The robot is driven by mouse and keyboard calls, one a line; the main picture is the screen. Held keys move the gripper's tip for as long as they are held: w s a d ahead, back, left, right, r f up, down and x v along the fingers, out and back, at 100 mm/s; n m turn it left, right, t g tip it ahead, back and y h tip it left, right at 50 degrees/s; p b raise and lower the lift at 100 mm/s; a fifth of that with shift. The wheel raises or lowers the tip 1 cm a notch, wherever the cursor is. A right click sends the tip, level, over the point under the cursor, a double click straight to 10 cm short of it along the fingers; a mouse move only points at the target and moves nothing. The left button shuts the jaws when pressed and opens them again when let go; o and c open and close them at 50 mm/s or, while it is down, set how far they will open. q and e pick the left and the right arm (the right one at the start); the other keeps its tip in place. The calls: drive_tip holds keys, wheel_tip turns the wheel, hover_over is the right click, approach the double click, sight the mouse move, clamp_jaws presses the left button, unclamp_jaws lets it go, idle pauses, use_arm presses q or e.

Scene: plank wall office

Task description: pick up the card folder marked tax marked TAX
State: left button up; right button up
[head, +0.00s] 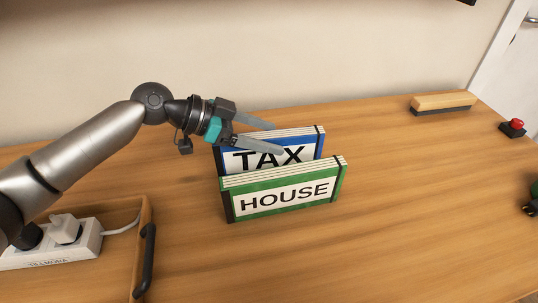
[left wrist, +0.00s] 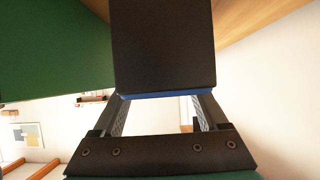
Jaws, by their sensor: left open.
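The TAX card folder (head: 265,159) stands upright on the desk, blue with a white label and black ends. The green HOUSE folder (head: 285,195) stands just in front of it and hides its lower part. My left gripper (head: 278,139) is open, with its fingers at the TAX folder's top, one on the near side and one on the far side. In the left wrist view, a black folder end with a blue edge (left wrist: 163,50) covers part of the open fingers; the green folder (left wrist: 50,55) is beside it. I cannot tell whether the fingers touch. My right gripper is not seen.
A wooden tray (head: 143,245) with a black handle and a white power strip (head: 50,250) is at the left. A wood-topped brush or eraser (head: 442,103) and a red button (head: 514,127) are at the right. The desk right of the folders is clear.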

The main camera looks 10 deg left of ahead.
use_arm(q)
drive_tip(key=shift+w+d+f, duration=0.15)
drive_tip(key=shift+w+d, duration=0.05)
drive_tip(key=shift+d, duration=0.1)
clamp_jaws()
idle(0.5)
